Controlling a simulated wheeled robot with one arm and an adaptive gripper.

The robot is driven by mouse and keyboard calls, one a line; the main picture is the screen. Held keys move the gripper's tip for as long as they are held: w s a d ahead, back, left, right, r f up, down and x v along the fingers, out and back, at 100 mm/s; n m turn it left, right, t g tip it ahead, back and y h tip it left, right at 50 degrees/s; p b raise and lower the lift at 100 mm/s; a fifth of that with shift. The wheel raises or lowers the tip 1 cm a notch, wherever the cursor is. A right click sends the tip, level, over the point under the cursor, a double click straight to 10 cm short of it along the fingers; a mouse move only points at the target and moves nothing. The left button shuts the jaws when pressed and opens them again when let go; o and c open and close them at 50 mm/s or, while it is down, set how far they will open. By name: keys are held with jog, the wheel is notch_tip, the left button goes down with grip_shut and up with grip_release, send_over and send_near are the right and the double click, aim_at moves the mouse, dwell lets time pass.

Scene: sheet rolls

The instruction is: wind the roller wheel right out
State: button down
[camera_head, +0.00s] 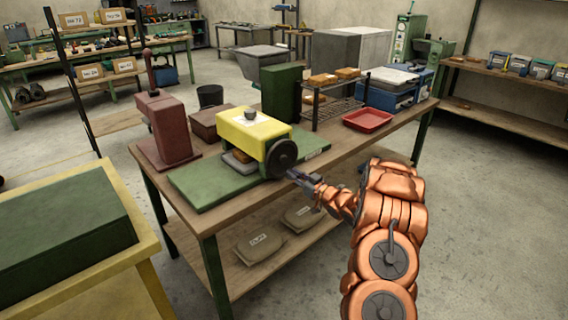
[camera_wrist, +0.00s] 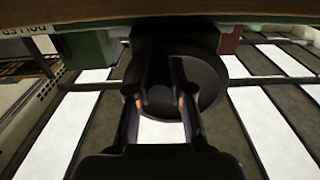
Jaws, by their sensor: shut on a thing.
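The sheet roller is a yellow-topped machine (camera_head: 255,130) on a green base board (camera_head: 205,190) on the workbench. Its dark round roller wheel (camera_head: 283,157) faces right, towards my arm. My gripper (camera_head: 296,176) is at the lower right edge of the wheel. In the wrist view the wheel (camera_wrist: 208,82) fills the middle, and my gripper's two fingers (camera_wrist: 160,100) reach up to it. The fingers are shut on a dark part at the front of the wheel, probably its handle. The fingers partly hide that part.
A red tray (camera_head: 368,120), a wire rack (camera_head: 330,108) and a green block (camera_head: 282,92) stand behind the roller. A dark red press (camera_head: 168,128) stands left. A yellow-edged table with a green box (camera_head: 60,238) is at the near left. The floor right of the bench is clear.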

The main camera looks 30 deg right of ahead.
aim_at(271, 160)
jog(key=shift+s+a+f+b, duration=0.1)
jog(key=shift+s+a+b, duration=0.2)
jog(key=shift+a, duration=0.4)
jog(key=shift+s+a+f+b, duration=0.1)
jog(key=shift+a+b, duration=0.35)
jog(key=shift+a, duration=0.2)
jog(key=shift+s+a+f+b, duration=0.1)
jog(key=shift+s+a+b, duration=0.2)
jog(key=shift+a, duration=0.4)
jog(key=shift+a+r, duration=0.2)
jog(key=shift+a, duration=0.2)
jog(key=shift+s+a+r+b, duration=0.15)
jog(key=shift+a+r+b, duration=0.15)
jog(key=shift+a+r, duration=0.85)
jog(key=shift+r, duration=0.3)
jog(key=shift+a+r, duration=0.25)
jog(key=shift+r, duration=0.35)
jog(key=shift+s+r+p, duration=0.1)
jog(key=shift+r+p, duration=0.7)
jog(key=shift+r, duration=0.35)
jog(key=shift+d+r+p, duration=0.15)
jog(key=shift+r+p, duration=0.35)
jog(key=shift+r, duration=0.4)
grip_release()
jog(key=shift+f, duration=0.1)
jog(key=shift+s+d, duration=0.1)
